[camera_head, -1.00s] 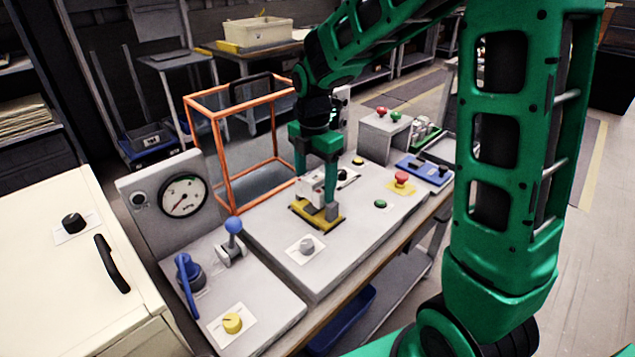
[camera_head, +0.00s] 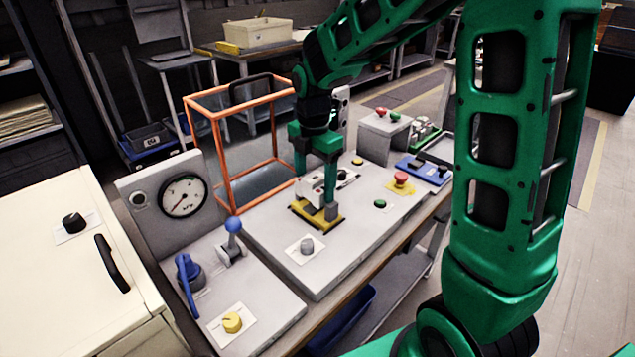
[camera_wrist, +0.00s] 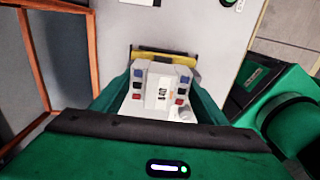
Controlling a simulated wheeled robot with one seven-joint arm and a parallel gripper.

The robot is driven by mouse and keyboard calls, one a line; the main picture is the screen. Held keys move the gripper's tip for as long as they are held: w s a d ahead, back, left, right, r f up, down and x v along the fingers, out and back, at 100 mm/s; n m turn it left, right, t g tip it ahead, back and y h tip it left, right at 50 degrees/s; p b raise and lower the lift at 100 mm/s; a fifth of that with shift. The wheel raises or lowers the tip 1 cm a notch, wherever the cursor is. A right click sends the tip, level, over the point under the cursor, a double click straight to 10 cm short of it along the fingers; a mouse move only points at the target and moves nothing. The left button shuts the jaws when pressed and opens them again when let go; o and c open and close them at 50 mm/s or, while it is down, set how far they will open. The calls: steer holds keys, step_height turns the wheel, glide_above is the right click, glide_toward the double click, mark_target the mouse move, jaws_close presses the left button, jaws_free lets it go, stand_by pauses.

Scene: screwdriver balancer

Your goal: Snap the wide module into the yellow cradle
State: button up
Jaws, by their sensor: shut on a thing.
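The wide module (camera_wrist: 160,92) is a pale grey block with blue, black and red terminals on both sides and a printed label. My gripper (camera_head: 319,197) is shut on it, with one finger on each side, pointing down. The yellow cradle (camera_head: 324,221) lies on the grey bench panel right under the fingers. The module (camera_head: 311,186) is at the cradle, partly hidden by my fingers. In the wrist view a strip of the yellow cradle (camera_wrist: 182,60) shows beyond the module. I cannot tell whether the module is fully seated.
An orange frame guard (camera_head: 225,150) stands behind left of the cradle. A grey knob (camera_head: 306,246) is in front, and a red button (camera_head: 401,178) on a yellow plate is to the right. A blue-ball lever (camera_head: 233,226) and a gauge (camera_head: 184,196) are at the left.

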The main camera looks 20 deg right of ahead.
mark_target(321, 201)
steer(key=shift+g, duration=0.4)
steer(key=s+f, duration=0.2)
steer(key=f, duration=0.2)
steer(key=shift+s+d, duration=0.25)
steer(key=shift+s, duration=0.15)
steer(key=o, duration=1.3)
steer(key=shift+w, duration=0.15)
steer(key=shift+c, duration=0.2)
steer(key=shift+w+d+r, duration=0.1)
steer(key=shift+r, duration=0.3)
steer(key=w+r, duration=0.3)
steer(key=r, duration=0.1)
steer(key=shift+w, duration=0.4)
steer(key=shift+t, duration=0.5)
steer(key=r, duration=0.6)
steer(key=s+r, duration=0.1)
steer(key=r, duration=0.2)
steer(key=shift+a, duration=0.4)
steer(key=shift+w+r, duration=0.1)
steer(key=shift+r, duration=0.45)
